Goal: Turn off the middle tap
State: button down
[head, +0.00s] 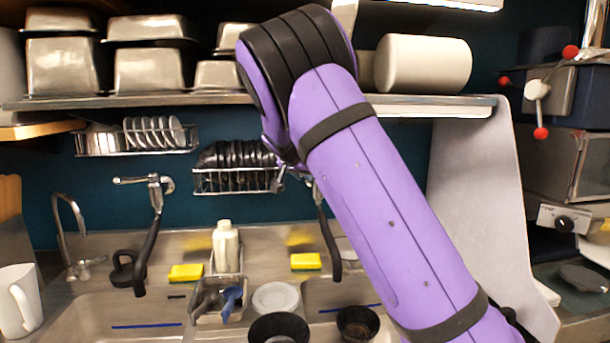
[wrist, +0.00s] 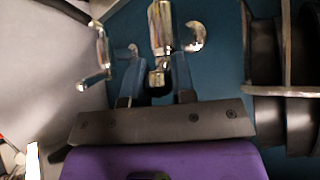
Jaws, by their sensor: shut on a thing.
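A chrome tap with a black hose (head: 331,240) stands at the back of the sink, its upper part mostly hidden by my arm. In the wrist view its chrome body (wrist: 160,28) rises between the two blue fingers of my gripper (wrist: 157,68), which are shut on a chrome part of it. In the head view my gripper is largely hidden behind my arm. A second wall tap with a black hose (head: 147,245) is further left, with a lever pointing left. A curved chrome tap (head: 68,228) is at the far left.
A wire rack of dark dishes (head: 237,180) hangs just left of my gripper, and a rack of white plates (head: 152,134) is further left. A metal shelf (head: 200,100) runs above. Yellow sponges (head: 306,261) and a white bottle (head: 226,247) stand on the sink's back ledge.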

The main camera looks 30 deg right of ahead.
jog(key=c, duration=1)
grip_release()
jog(key=shift+o, duration=0.2)
jog(key=shift+a, duration=0.1)
jog(key=shift+a+r, duration=0.15)
jog(key=shift+r, duration=0.05)
jog(key=s+a+r, duration=0.1)
jog(key=s+a, duration=0.7)
jog(key=a, duration=0.3)
jog(key=shift+r, duration=0.35)
jog(key=shift+a, duration=0.1)
jog(key=shift+s, duration=0.1)
